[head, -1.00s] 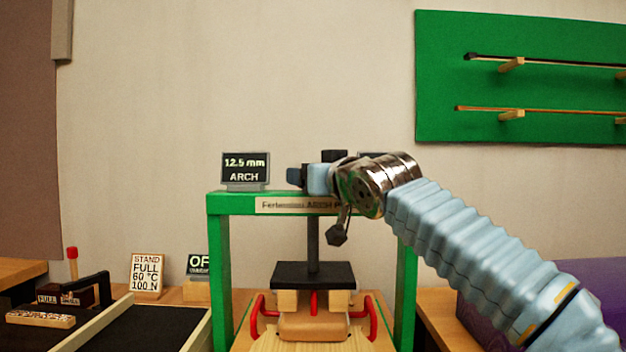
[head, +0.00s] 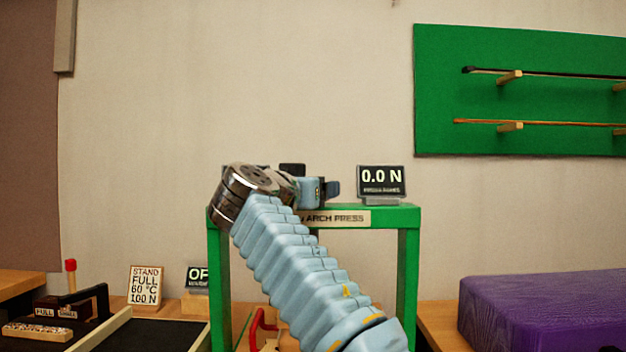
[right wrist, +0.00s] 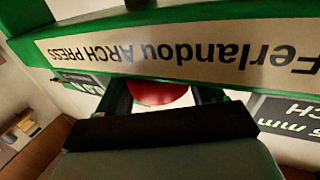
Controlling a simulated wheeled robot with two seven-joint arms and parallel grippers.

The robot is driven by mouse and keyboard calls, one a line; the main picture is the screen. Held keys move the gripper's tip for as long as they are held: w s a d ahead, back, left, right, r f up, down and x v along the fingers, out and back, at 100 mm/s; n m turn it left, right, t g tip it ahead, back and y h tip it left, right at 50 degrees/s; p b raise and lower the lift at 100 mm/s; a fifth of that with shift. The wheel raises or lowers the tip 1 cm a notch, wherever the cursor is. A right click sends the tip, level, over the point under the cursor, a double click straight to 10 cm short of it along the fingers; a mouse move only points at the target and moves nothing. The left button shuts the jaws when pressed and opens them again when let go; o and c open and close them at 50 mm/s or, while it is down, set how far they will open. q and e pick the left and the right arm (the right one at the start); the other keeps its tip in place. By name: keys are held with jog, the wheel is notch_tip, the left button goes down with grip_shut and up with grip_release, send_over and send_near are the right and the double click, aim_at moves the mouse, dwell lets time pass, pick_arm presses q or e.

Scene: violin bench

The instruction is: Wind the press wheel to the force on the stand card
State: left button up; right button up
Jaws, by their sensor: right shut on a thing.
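The green arch press (head: 408,270) stands in the middle of the head view. Its force display (head: 381,181) reads 0.0 N. The stand card (head: 145,287) at lower left reads STAND FULL, 60 °C, 100 N. My right gripper (head: 328,190) is at the press's top beam, its wrist to the left and its fingers pointing right. It is shut; a round red part (right wrist: 158,92) shows between its fingers in the right wrist view. A black block (head: 292,168) shows just behind it; my arm hides most of the wheel, spindle and pressing plate. My left gripper is out of view.
A purple case (head: 550,315) lies at right. A green rack (head: 540,135) with bows hangs on the wall. A black tray (head: 150,336) and a second small sign (head: 197,277) are at lower left. The 12.5 mm display is partly visible in the right wrist view (right wrist: 288,112).

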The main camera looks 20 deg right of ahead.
jog(key=shift+m+g+h+p, duration=1.2)
jog(key=shift+g+h, duration=0.1)
jog(key=shift+g, duration=0.1)
jog(key=o, duration=1)
jog(key=shift+c, duration=0.2)
